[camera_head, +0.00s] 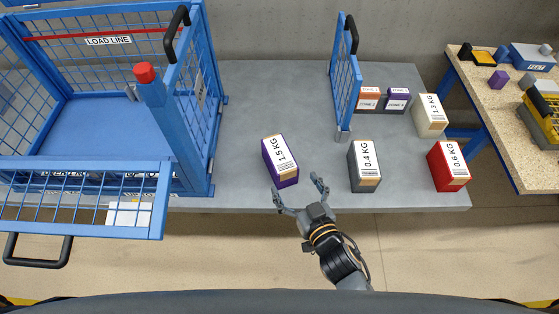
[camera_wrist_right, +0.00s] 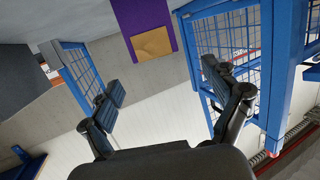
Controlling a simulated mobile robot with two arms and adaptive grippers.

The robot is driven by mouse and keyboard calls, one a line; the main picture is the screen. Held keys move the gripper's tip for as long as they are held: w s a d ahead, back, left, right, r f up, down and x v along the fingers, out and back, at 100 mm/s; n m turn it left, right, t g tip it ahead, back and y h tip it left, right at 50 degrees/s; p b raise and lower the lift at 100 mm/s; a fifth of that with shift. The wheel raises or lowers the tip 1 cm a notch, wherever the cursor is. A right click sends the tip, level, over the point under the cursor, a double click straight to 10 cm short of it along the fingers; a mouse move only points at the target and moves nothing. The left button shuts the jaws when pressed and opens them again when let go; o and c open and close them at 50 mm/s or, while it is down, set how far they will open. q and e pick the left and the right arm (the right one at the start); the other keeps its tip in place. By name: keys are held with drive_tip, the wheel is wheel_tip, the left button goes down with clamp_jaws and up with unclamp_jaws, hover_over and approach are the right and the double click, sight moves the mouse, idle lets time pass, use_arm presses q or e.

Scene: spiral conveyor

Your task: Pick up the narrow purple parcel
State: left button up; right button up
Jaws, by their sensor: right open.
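The narrow purple parcel (camera_head: 280,162) with a white "1.5 KG" label stands on the grey table near its front edge. In the right wrist view its purple side with a tan patch (camera_wrist_right: 146,20) shows at the top, beyond the fingertips. My right gripper (camera_head: 295,185) is open and empty, just in front of the parcel and slightly to its right. In the right wrist view its two fingers (camera_wrist_right: 165,80) are spread wide with nothing between them. My left gripper is not in view.
A grey "0.4 KG" parcel (camera_head: 364,167), a red "0.6 KG" parcel (camera_head: 447,167) and a cream parcel (camera_head: 429,115) stand to the right. A blue mesh divider (camera_head: 343,75) stands behind. A blue cage (camera_head: 195,110) is left. Grey table (camera_head: 270,95) is clear behind the purple parcel.

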approach(277, 148)
drive_tip(key=shift+w+a+f, duration=0.35)
drive_tip(key=shift+w+a, duration=0.05)
drive_tip(key=shift+w, duration=0.15)
drive_tip(key=shift+w+a+f, duration=0.35)
drive_tip(key=shift+w+f, duration=0.05)
drive_tip(key=shift+w, duration=0.15)
drive_tip(key=x, duration=0.5)
drive_tip(key=shift+w+d+r, duration=0.1)
drive_tip(key=shift+w, duration=0.15)
drive_tip(key=c, duration=1.7)
drive_tip(key=shift+w+r, duration=0.15)
drive_tip(key=shift+r, duration=0.2)
